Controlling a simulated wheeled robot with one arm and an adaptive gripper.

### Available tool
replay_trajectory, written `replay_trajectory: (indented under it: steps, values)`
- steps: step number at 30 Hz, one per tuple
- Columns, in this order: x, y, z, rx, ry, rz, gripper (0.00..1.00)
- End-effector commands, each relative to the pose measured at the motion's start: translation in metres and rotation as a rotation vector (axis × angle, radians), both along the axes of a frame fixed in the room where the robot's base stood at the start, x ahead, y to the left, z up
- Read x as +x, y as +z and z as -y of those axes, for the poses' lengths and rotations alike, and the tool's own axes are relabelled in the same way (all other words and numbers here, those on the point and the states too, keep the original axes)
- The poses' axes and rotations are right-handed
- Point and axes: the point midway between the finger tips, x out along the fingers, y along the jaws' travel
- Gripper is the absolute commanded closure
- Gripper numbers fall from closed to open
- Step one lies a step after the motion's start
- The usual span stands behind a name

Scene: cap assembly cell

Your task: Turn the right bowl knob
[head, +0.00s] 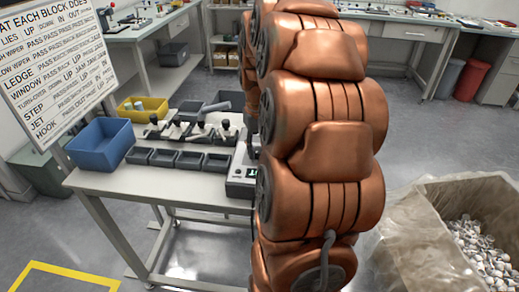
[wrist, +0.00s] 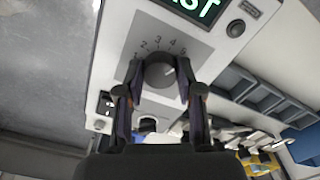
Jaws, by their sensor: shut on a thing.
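In the wrist view a round dark grey knob (wrist: 160,70) sits on a grey dial plate (wrist: 143,38) with numbers around it. A green-lit display (wrist: 200,8), cut off by the frame, shows letters ending in "ST". My gripper (wrist: 156,80) has its two fingers on either side of the knob and is shut on it. The number the knob points at is not clear. In the head view the pale control box (head: 240,176) stands at the right end of the table, mostly hidden behind my arm. My gripper is hidden there.
A black button (wrist: 236,28) is beside the display. On the table (head: 150,182) are a blue bin (head: 100,145), a yellow bin (head: 150,105) and several small grey trays (head: 188,159). A lined crate of white caps (head: 420,220) stands at the right.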

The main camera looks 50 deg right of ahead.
Motion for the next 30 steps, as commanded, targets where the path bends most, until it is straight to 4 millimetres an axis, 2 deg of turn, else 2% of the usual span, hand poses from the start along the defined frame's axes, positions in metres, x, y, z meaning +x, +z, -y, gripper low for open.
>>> replay_trajectory:
  steps: [17, 18, 25, 30]
  values:
    - [-0.0005, -0.0006, -0.0003, 0.002, -0.034, -0.002, 0.98]
    - [-0.0004, -0.0006, -0.0002, 0.002, -0.034, -0.001, 0.61]
    - [-0.0002, -0.0003, -0.0001, 0.000, -0.034, -0.001, 0.38]
    - [-0.0002, -0.0002, 0.0000, 0.000, -0.034, -0.001, 0.38]
